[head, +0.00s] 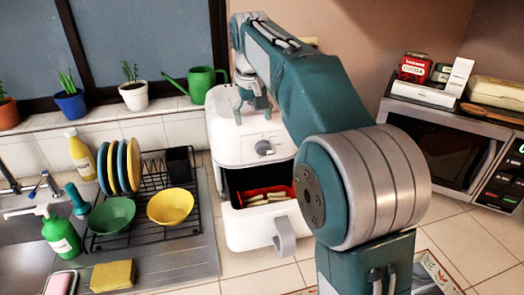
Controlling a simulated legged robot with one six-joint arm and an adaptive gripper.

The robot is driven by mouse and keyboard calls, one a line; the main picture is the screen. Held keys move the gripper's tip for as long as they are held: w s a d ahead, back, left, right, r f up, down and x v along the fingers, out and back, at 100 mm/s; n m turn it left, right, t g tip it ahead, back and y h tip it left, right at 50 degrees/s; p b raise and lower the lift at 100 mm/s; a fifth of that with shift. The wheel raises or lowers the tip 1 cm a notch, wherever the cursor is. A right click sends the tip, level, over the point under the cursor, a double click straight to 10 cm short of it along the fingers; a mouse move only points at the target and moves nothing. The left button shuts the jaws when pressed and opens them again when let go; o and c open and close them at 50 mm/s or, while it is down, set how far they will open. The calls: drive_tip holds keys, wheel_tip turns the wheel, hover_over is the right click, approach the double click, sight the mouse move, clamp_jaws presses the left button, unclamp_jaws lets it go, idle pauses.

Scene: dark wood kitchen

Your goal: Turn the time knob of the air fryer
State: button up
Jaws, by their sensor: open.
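The white air fryer (222,140) stands on the counter near the middle of the head view. A round grey knob (264,148) shows on its upper front; I cannot read any marking that tells whether it is the time knob. The fryer's drawer (262,228) is pulled out, with pale food pieces in a red and black basket (266,196). My gripper (253,114) is open and empty, pointing down over or just in front of the fryer's top, above and apart from the knob. My arm hides the fryer's right side.
A dish rack (150,235) with plates and bowls stands on the left beside the sink. A green watering can (202,82) and potted plants line the ledge behind. A microwave (440,150) with items on top stands at right.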

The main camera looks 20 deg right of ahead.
sight(266, 150)
drive_tip(key=d, duration=0.1)
drive_tip(key=d+g, duration=0.1)
drive_tip(key=d, duration=0.1)
drive_tip(key=shift+w+f, duration=0.15)
drive_tip(key=shift+w, duration=0.05)
drive_tip(key=f, duration=1)
drive_tip(key=shift+d+f, duration=0.15)
drive_tip(key=shift+d, duration=0.05)
drive_tip(key=shift+a, duration=0.15)
drive_tip(key=c, duration=1)
clamp_jaws()
